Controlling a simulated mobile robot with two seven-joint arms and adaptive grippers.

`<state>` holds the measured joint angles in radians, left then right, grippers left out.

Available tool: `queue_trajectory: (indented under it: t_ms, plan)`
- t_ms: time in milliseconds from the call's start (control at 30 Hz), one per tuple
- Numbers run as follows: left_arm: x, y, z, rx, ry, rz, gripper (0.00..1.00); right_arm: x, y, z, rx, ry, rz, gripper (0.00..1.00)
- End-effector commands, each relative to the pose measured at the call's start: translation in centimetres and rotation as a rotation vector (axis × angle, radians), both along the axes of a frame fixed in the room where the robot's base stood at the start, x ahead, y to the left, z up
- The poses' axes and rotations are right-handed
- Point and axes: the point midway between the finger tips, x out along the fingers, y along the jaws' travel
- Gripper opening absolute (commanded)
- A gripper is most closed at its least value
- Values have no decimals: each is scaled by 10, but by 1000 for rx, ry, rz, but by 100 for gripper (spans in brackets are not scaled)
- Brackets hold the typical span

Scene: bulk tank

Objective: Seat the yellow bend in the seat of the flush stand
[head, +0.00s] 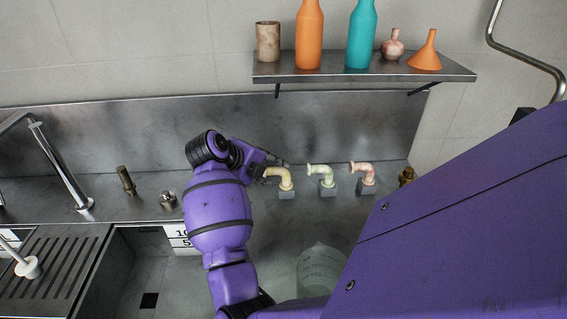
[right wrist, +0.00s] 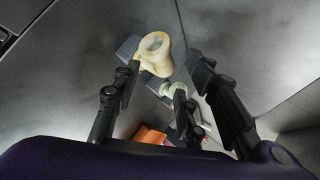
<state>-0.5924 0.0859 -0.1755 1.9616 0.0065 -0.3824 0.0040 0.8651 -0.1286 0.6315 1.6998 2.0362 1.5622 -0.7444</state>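The yellow bend (head: 282,177) stands on a small grey block on the steel counter, its open end turned left. My right gripper (head: 270,166) is at its left, close by. In the right wrist view the gripper (right wrist: 165,70) is open, its fingers well apart. The yellow bend (right wrist: 155,52) shows beyond and partly between the fingertips, nearer the left finger; I cannot tell whether they touch. I cannot tell for certain which fixture is the flush stand; a dark upright post (head: 126,181) stands on the counter at left. My left gripper is not in view.
A pale green bend (head: 322,174) and a pink bend (head: 364,173) stand on blocks just right of the yellow one. A clear jug (head: 320,268) is in front. A shelf (head: 365,72) with bottles hangs above. A small metal fitting (head: 168,199) and tap (head: 62,168) are left.

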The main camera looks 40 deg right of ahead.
Motion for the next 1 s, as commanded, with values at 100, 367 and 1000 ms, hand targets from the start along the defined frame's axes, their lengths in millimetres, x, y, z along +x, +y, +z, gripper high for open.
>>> queue_trajectory:
  t_ms: [100,367,1000]
  plan:
    - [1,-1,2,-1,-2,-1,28,1,-12,-12,0,2,-1,39]
    - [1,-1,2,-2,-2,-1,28,5,-33,-34,-1,-1,-1,39]
    - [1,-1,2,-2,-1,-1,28,5,-34,-35,-1,-1,0,0]
